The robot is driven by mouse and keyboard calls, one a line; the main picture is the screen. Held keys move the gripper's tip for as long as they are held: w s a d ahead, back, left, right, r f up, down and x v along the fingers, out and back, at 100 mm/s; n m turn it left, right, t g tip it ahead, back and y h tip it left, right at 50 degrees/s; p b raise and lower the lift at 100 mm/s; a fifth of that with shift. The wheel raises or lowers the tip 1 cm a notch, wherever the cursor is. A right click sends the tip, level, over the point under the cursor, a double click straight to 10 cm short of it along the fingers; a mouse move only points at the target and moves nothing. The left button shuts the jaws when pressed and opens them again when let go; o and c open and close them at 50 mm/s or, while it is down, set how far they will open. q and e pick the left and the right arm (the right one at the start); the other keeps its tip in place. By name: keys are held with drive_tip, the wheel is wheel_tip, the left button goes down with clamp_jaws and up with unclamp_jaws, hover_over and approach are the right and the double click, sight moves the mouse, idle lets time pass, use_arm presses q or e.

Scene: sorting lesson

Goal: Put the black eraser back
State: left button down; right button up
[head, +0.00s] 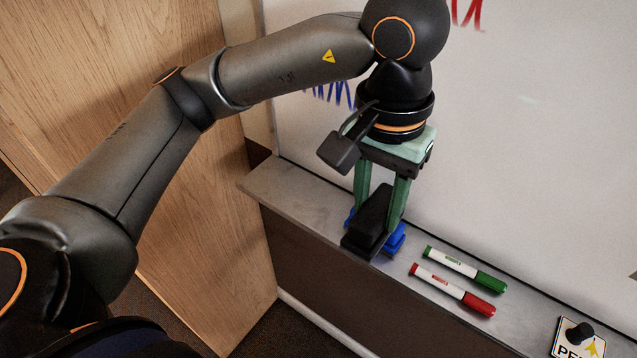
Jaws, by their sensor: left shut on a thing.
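The black eraser (368,222) is between the green fingers of my left gripper (379,210), low over the left part of the whiteboard's ledge (290,190). The gripper points down and is shut on the eraser. Blue parts (396,239) show on both sides of the eraser near the fingertips; I cannot tell whether they belong to the fingers or to a holder under it. Whether the eraser touches the ledge is hidden. My right gripper is not in view.
A green marker (466,268) and a red marker (452,289) lie on the ledge right of the gripper. A label plate with a black knob (579,336) is farther right. The whiteboard (540,130) with red and blue scribbles stands behind. A wooden panel (215,230) is at left.

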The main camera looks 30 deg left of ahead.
use_arm(q)
drive_tip(key=shift+t+y, duration=0.3)
drive_tip(key=w+a+f, duration=0.2)
drive_tip(key=a, duration=0.2)
drive_tip(key=w+a+f, duration=0.2)
drive_tip(key=a, duration=0.3)
drive_tip(key=w+a+f, duration=0.2)
drive_tip(key=w+a, duration=0.1)
drive_tip(key=a, duration=0.2)
drive_tip(key=shift+a+f, duration=0.15)
drive_tip(key=shift+f, duration=0.05)
drive_tip(key=shift+w+a+f, duration=0.2)
drive_tip(key=shift+a+f, duration=0.15)
drive_tip(key=shift+f, duration=0.15)
drive_tip(key=shift+a+f, duration=0.2)
drive_tip(key=shift+f, duration=0.9)
drive_tip(key=shift+w+f, duration=0.1)
drive_tip(key=shift+f, duration=0.5)
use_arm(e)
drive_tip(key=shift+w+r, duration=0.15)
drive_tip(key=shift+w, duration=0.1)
use_arm(q)
drive_tip(key=shift+c, duration=2.3)
unclamp_jaws()
